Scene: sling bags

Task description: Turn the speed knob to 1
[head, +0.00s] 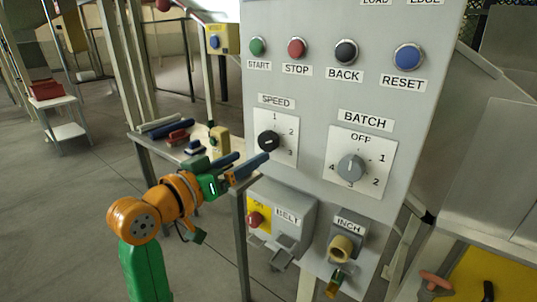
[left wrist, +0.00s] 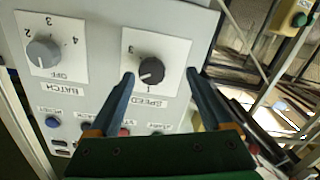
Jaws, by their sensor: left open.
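The speed knob (head: 269,142) is a black round knob on a white plate marked 1, 2 and 3, under the SPEED label (head: 276,101). Its pointer setting is too small to read surely. My left gripper (head: 248,162) is open and empty, just below and left of the knob in the head view. In the left wrist view the panel appears upside down, and the speed knob (left wrist: 151,70) shows between the two blue fingertips of my left gripper (left wrist: 160,74). I cannot tell any contact with the knob. My right gripper is not in view.
The grey batch knob (head: 351,168) is right of the speed plate. Above are the start (head: 257,46), stop (head: 297,48), back (head: 346,52) and reset (head: 408,57) buttons. The belt box (head: 290,210) and inch switch (head: 341,248) protrude below. A cluttered table (head: 150,137) stands left.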

